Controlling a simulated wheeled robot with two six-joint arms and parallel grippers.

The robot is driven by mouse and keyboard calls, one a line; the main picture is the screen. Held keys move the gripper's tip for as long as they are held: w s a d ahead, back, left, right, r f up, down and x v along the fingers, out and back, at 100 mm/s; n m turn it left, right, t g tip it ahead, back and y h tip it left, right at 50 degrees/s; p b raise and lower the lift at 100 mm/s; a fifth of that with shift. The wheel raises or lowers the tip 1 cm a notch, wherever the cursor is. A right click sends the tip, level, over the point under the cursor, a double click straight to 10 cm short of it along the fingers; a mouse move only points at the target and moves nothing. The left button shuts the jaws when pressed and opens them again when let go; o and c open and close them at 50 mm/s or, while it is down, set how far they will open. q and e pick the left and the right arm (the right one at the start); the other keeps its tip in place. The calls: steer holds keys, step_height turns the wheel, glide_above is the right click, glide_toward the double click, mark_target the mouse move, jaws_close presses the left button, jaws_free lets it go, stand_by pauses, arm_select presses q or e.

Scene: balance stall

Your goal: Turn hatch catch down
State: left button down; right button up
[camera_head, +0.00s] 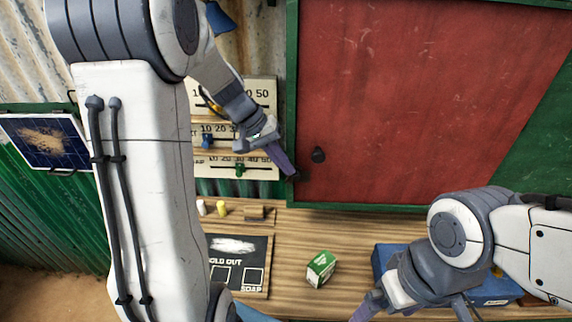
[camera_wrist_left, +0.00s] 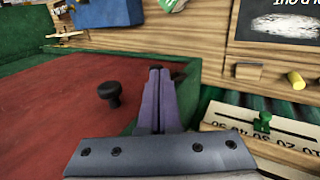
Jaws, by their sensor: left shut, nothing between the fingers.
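The red hatch (camera_head: 420,90) sits in a green frame and carries a round black knob (camera_head: 318,155) near its lower left. A small dark piece, perhaps the catch (camera_head: 296,177), shows at the frame's left edge, mostly hidden by my fingertips. My left gripper (camera_head: 289,170) is shut and empty, its purple fingers at that edge, left of the knob. In the left wrist view the shut fingers (camera_wrist_left: 158,72) point along the hatch edge beside the knob (camera_wrist_left: 110,93); contact cannot be told. My right gripper (camera_head: 370,304) hangs low at the right, away from the hatch; its opening is unclear.
Scale boards with sliders (camera_head: 238,168) stand behind my left arm. A green and white box (camera_head: 320,268) lies on the wooden counter (camera_head: 330,230). A black sold-out board (camera_head: 240,251), small cylinders and a wooden block (camera_head: 254,213) are to its left. A blue box (camera_head: 386,257) is by my right arm.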

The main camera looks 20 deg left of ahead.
arm_select(q)
steer(key=s+a+r+p, duration=0.1)
steer(key=a+r, duration=0.2)
steer(key=r, duration=1)
steer(key=shift+r, duration=0.3)
steer(key=shift+s, duration=0.15)
steer(key=s+d+f+m+g+y+b, duration=0.1)
steer(key=s+d+f+m, duration=0.2)
steer(key=s+d+f, duration=0.35)
steer(key=s+d+f+m+g+y+b, duration=0.1)
steer(key=s+d+f+m+g+b, duration=0.15)
steer(key=d, duration=0.65)
steer(key=s+d+f+m+y, duration=0.1)
steer(key=s+d+f+m, duration=0.1)
steer(key=s, duration=0.4)
steer(key=s+d+f+m+t+y+b, duration=0.1)
steer(key=s+d+f+m, duration=0.1)
steer(key=s+f+m, duration=0.2)
steer(key=s+f, duration=0.3)
steer(key=shift+f+y, duration=0.15)
steer(key=shift+y, duration=0.25)
